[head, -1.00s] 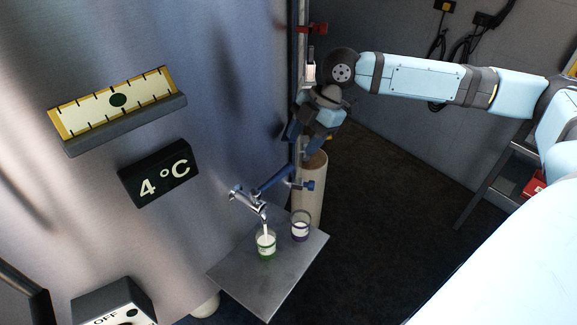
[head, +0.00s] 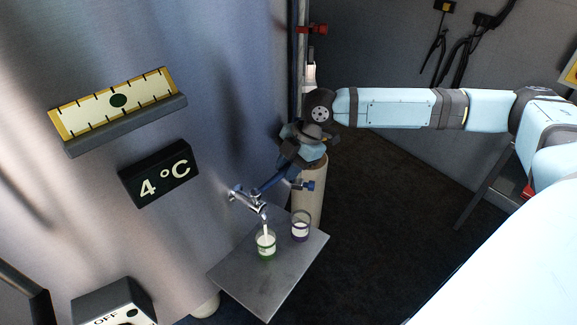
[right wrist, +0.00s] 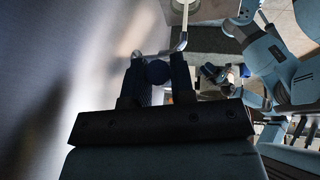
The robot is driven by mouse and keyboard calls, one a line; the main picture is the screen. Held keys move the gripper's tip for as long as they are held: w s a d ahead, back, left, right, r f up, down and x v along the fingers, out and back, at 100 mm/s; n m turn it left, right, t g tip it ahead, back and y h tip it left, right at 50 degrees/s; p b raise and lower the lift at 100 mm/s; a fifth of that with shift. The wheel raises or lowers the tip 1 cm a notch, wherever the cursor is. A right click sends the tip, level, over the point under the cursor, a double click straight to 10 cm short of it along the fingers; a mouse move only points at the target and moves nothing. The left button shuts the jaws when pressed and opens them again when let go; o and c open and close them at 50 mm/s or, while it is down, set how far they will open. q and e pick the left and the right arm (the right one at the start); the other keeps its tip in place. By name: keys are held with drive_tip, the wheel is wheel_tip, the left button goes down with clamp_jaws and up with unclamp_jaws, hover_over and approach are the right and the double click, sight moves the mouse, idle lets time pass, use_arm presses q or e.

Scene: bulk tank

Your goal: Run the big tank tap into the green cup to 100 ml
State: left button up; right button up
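The big tank tap (head: 248,201) sticks out from the steel tank, with a blue lever (head: 270,184) rising to the right. A white stream falls from its spout into the green cup (head: 266,246), which stands upright below and holds white liquid. Its marks are too small to read. My right gripper (head: 288,168) is at the lever's upper end. In the right wrist view its two fingers (right wrist: 158,84) lie either side of a round dark-blue knob (right wrist: 157,72); whether they press on it is unclear. My left gripper cannot be made out.
A smaller blue-handled tap (head: 308,185) is just right of the lever, before a beige post (head: 309,205). A red-handled valve (head: 313,29) is above.

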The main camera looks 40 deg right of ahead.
clamp_jaws()
drive_tip(key=shift+w+r, duration=0.1)
drive_tip(key=w+n+p, duration=0.1)
drive_tip(key=w+n+g+p, duration=0.1)
drive_tip(key=n+p, duration=0.1)
drive_tip(key=shift+w+a+p, duration=0.1)
drive_tip(key=shift+a+p, duration=0.15)
drive_tip(key=shift+p, duration=0.05)
drive_tip(key=o, duration=0.7)
unclamp_jaws()
drive_tip(key=b+v, duration=0.1)
drive_tip(key=v, duration=1.2)
drive_tip(key=shift+w+d+r, duration=0.25)
